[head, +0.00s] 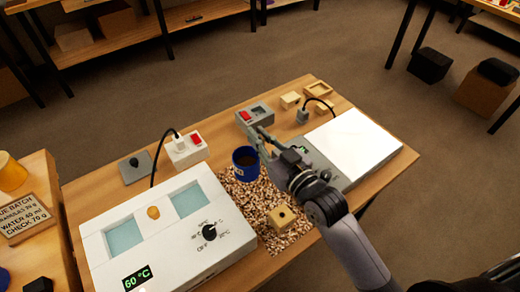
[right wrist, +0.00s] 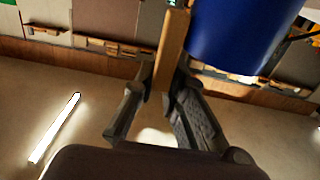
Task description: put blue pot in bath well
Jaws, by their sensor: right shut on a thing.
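The blue pot (head: 245,163), with dark brown contents, is upright at the back edge of a speckled mat; whether it rests or hangs just above the bench I cannot tell. My right gripper (head: 262,142) is beside it on the right, shut on its wooden handle. In the right wrist view the tan handle (right wrist: 171,48) stands between the fingers (right wrist: 160,100), with the blue pot wall (right wrist: 235,30) to the right. The white bath (head: 165,262) at the left has two square wells with pale blue water, a left well (head: 124,237) and a right well (head: 187,200). My left gripper is not seen.
A knob (head: 153,212) sits between the wells. Behind the bath are a white switch box (head: 187,152) and a grey plate (head: 136,168). A wooden block (head: 282,218) is on the speckled mat (head: 238,195). A white-topped device (head: 352,143) stands right.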

